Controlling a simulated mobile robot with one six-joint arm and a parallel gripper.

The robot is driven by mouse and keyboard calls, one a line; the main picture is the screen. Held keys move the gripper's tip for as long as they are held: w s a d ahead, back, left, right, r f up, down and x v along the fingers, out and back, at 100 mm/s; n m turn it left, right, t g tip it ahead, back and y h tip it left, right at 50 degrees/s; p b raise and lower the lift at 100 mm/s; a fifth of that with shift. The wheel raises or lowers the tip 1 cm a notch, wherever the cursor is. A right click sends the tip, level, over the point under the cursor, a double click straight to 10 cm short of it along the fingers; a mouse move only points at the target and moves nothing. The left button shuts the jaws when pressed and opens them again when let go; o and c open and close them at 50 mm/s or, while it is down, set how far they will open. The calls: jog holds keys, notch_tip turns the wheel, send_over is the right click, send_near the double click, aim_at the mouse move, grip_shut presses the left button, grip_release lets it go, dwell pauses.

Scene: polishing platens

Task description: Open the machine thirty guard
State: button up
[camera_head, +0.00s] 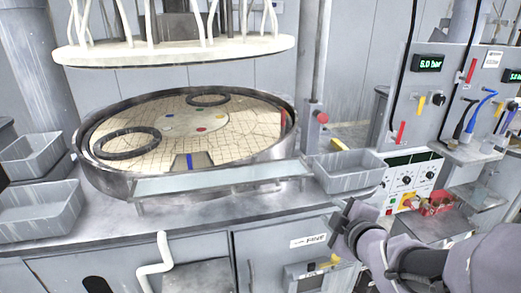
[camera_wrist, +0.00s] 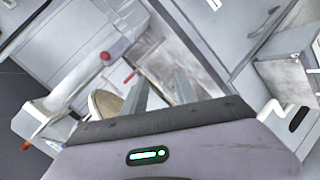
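A round polishing platen with a dark metal rim (camera_head: 88,165) sits in the bench top in the head view, with two dark rings on its tan tiled surface. A pale, glassy flat panel (camera_head: 220,180) runs along its front edge. A white disc (camera_head: 170,52) with upright white tubes hangs above it. I cannot tell for certain which part is the guard. My gripper (camera_head: 343,217) is in front of the bench, right of the panel and apart from it. In the wrist view my gripper's two fingers (camera_wrist: 160,90) stand apart with nothing seen between them.
Grey bins stand at the left (camera_head: 40,210) and right (camera_head: 350,170) of the platen. A red knob (camera_head: 321,117) is on a post at right. A control panel (camera_head: 410,180) and a 5.0 bar display (camera_head: 429,63) are farther right. A white bent handle (camera_head: 155,262) juts from the cabinet front.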

jog(key=w+a+n+y+p, duration=0.1)
jog(key=a+n+y, duration=0.3)
jog(key=n, duration=0.1)
jog(key=n+g+y+p, duration=0.1)
jog(key=n+y, duration=0.3)
jog(key=n, duration=0.2)
send_near(257, 192)
jog(key=shift+m, duration=0.3)
jog(key=x, duration=0.4)
jog(key=b+x, duration=0.1)
jog(key=x, duration=0.3)
jog(key=b+x, duration=0.1)
jog(key=x, duration=0.4)
jog(key=shift+w+d+f, duration=0.2)
jog(key=shift+f, duration=0.1)
grip_shut()
jog(key=shift+s+f, duration=0.1)
